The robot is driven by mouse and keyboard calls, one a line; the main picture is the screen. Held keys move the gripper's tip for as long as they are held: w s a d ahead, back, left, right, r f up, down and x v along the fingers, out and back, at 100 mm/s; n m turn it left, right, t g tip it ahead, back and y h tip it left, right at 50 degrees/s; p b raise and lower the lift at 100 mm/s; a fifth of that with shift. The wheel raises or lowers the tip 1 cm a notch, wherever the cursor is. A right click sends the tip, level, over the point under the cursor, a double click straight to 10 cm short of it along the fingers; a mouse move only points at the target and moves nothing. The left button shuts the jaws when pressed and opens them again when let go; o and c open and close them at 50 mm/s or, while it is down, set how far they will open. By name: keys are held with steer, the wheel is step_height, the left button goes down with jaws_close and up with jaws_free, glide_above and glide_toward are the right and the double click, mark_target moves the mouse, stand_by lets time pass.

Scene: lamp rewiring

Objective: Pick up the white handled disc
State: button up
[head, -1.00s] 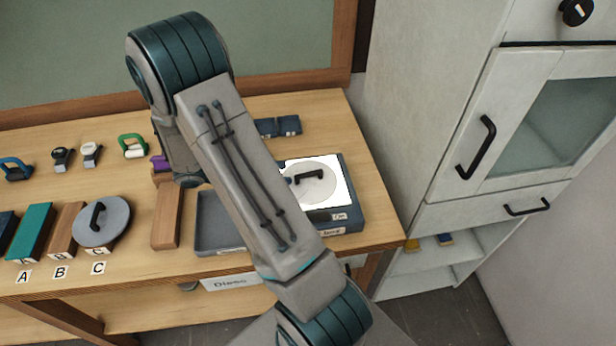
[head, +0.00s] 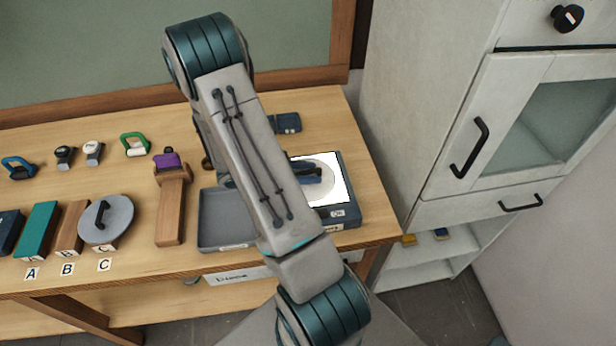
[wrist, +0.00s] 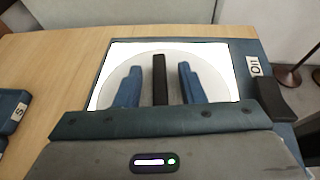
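The white handled disc (head: 327,193) lies flat on a bright white panel set in a dark blue-grey box (head: 352,208) at the table's right end. In the wrist view, the disc (wrist: 113,82) shows its upright black handle (wrist: 160,80). My gripper (wrist: 160,68) is open, with one blue finger on each side of the handle and a gap at both sides. In the head view, my gripper (head: 308,172) is over the disc, and my arm hides part of the box.
A grey tray (head: 212,222) sits left of the box. A wooden stand with a purple-handled piece (head: 167,160) and a grey disc with a black handle (head: 120,222) are further left. A pale cabinet (head: 440,110) stands close on the right.

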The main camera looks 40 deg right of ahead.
jaws_close()
steer(key=shift+r, duration=0.2)
